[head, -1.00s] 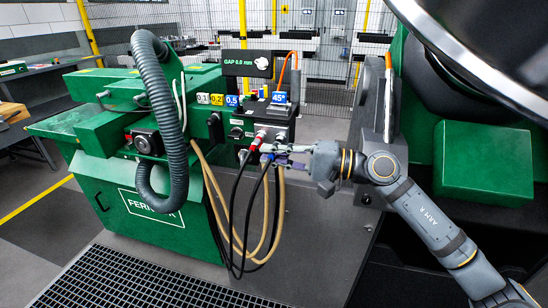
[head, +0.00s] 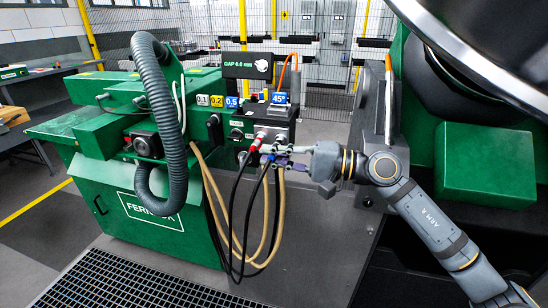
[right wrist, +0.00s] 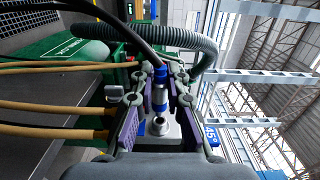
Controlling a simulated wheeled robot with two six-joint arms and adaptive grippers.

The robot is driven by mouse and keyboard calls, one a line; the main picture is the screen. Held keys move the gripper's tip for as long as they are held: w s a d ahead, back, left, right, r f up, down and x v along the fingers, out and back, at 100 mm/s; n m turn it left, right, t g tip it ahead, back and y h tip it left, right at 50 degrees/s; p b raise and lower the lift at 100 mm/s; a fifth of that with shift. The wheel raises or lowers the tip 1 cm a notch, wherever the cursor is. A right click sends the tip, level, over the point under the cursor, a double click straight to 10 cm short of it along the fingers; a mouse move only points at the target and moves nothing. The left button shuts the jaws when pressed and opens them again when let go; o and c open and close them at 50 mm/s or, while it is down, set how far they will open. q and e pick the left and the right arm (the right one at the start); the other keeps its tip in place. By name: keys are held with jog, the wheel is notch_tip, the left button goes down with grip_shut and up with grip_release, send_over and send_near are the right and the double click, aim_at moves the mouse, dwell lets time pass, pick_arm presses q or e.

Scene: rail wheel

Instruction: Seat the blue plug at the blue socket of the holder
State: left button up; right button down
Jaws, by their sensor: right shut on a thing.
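The blue plug (right wrist: 160,76) has a metal body and a blue band, with a dark hose running from it. In the right wrist view it stands between the purple finger pads of my right gripper (right wrist: 158,98), which is shut on it. The metal blue socket (right wrist: 159,126) of the holder, with a blue mark beside it, lies just beyond the plug's tip; I cannot tell whether they touch. In the head view my right gripper (head: 278,161) is at the holder's front (head: 272,132), partly hiding the plug (head: 268,158). My left gripper is not in view.
A red plug (head: 256,142) sits at the holder, left of my gripper. Black and tan hoses (head: 233,210) hang below, close to the fingers. A thick grey hose (head: 172,120) arches over the green machine (head: 150,215) at left. Floor grating lies in front.

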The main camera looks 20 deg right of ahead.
jog(key=shift+w+d, duration=0.15)
jog(key=shift+w+d, duration=0.15)
jog(key=shift+w, duration=0.15)
jog(key=shift+w+d, duration=0.3)
jog(key=shift+w, duration=0.1)
jog(key=shift+r, duration=0.1)
jog(key=c, duration=1.3)
grip_release()
